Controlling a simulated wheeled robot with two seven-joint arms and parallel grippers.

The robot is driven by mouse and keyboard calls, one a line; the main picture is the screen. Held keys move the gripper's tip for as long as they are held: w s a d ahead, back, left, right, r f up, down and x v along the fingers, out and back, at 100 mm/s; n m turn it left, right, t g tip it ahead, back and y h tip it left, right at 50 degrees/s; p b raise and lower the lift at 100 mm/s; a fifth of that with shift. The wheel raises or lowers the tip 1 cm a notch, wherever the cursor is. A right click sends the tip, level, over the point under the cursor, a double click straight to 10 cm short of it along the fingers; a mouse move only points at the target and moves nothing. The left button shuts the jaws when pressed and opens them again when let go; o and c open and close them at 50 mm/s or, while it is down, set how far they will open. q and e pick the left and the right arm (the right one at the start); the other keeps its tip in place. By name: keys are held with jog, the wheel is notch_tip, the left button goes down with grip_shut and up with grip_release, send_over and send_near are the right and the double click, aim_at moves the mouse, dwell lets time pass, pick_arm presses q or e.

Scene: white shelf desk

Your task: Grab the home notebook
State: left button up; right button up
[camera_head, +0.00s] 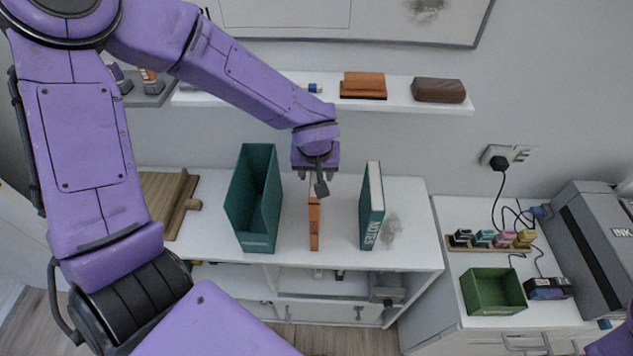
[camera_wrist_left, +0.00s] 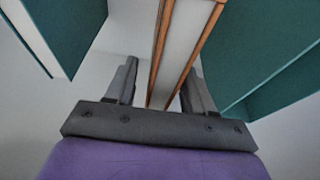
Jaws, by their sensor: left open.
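A thin orange notebook (camera_head: 314,222) stands upright on the white desk top, between a green file holder and a green book. I cannot read its label. My left gripper (camera_head: 314,180) is above and at the notebook's upper end, pointing down. In the left wrist view, the orange covers and pale page edge of the notebook (camera_wrist_left: 182,45) run between the two spread dark fingers of my left gripper (camera_wrist_left: 160,88). The fingers look apart from the covers, one on each side. The gripper hides the notebook's far top part in the head view. My right gripper is out of view.
The green file holder (camera_head: 257,243) stands close on the left and the green book (camera_head: 371,215) on the right. A wall shelf (camera_head: 420,104) with a brown case (camera_head: 438,90) runs behind. A green box (camera_head: 493,292) and a printer (camera_head: 590,235) are at far right.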

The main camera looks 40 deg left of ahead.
pick_arm(q)
jog(key=shift+s+f, duration=0.15)
jog(key=shift+f, duration=0.15)
jog(key=shift+f+p, duration=0.25)
jog(key=shift+p, duration=0.1)
dwell(0.4)
grip_shut()
dwell(1.3)
